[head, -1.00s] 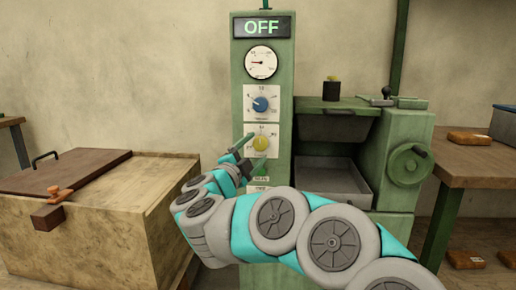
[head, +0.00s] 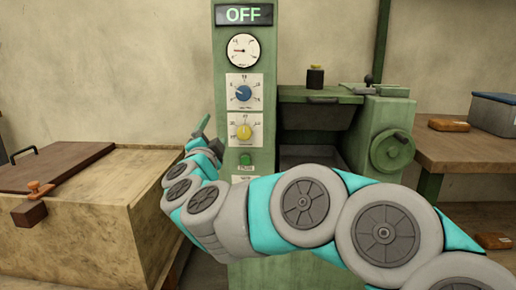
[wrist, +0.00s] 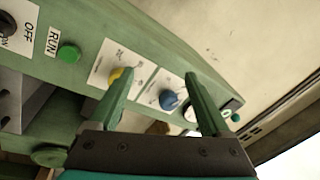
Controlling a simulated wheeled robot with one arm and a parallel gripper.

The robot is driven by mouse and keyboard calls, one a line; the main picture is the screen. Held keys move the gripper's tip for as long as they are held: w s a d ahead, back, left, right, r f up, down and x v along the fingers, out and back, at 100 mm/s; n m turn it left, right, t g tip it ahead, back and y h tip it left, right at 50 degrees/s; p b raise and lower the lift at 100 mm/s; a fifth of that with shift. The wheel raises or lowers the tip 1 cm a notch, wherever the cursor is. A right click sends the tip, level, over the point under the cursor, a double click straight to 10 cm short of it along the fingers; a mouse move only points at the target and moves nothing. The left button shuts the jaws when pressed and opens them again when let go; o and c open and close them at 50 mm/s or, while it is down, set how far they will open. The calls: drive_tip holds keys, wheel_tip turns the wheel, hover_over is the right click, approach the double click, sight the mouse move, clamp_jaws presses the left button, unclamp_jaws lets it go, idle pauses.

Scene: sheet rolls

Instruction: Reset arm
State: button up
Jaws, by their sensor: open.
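My gripper (head: 200,128) is in the head view, raised just left of the green machine column, partly hidden behind my own wrist. In the wrist view my gripper (wrist: 160,90) shows two green fingers spread apart with nothing between them. The green control column (head: 221,95) stands behind with a lit OFF sign. It carries a blue knob (head: 243,93), a yellow knob (head: 244,132) and a green button (head: 246,159). The blue knob (wrist: 169,100) and yellow knob (wrist: 122,77) also show in the wrist view, beyond the fingers. The fingers look apart from the panel.
A wooden chest (head: 85,235) with a brown lid stands at left. The green machine with a handwheel (head: 391,150) is at right of the column. A wooden table (head: 465,155) with a blue-grey box (head: 497,113) stands farther right. The wall behind is bare.

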drive_tip(key=s+a+f+n+g+y, duration=0.2)
drive_tip(key=s+f+n+g+y, duration=0.5)
drive_tip(key=s+n+y, duration=0.4)
drive_tip(key=s+d+f+n+g+h, duration=0.3)
drive_tip(key=s+d+f+g+h, duration=0.3)
drive_tip(key=s+d+f, duration=0.6)
drive_tip(key=s+d+f+g+h, duration=0.2)
drive_tip(key=s+d+f+g, duration=0.2)
drive_tip(key=s+d, duration=0.5)
drive_tip(key=s+d+f+m+g+h, duration=0.1)
drive_tip(key=s+d+f+g, duration=0.3)
drive_tip(key=s, duration=0.9)
drive_tip(key=d+f+h, duration=0.1)
drive_tip(key=d+f, duration=0.2)
drive_tip(key=d, duration=0.1)
drive_tip(key=shift+s+d+m+g+h+p, duration=0.15)
drive_tip(key=shift+d+m+g+h+p, duration=0.15)
drive_tip(key=shift+d+g, duration=0.1)
drive_tip(key=shift+a, duration=0.1)
drive_tip(key=shift+c, duration=0.4)
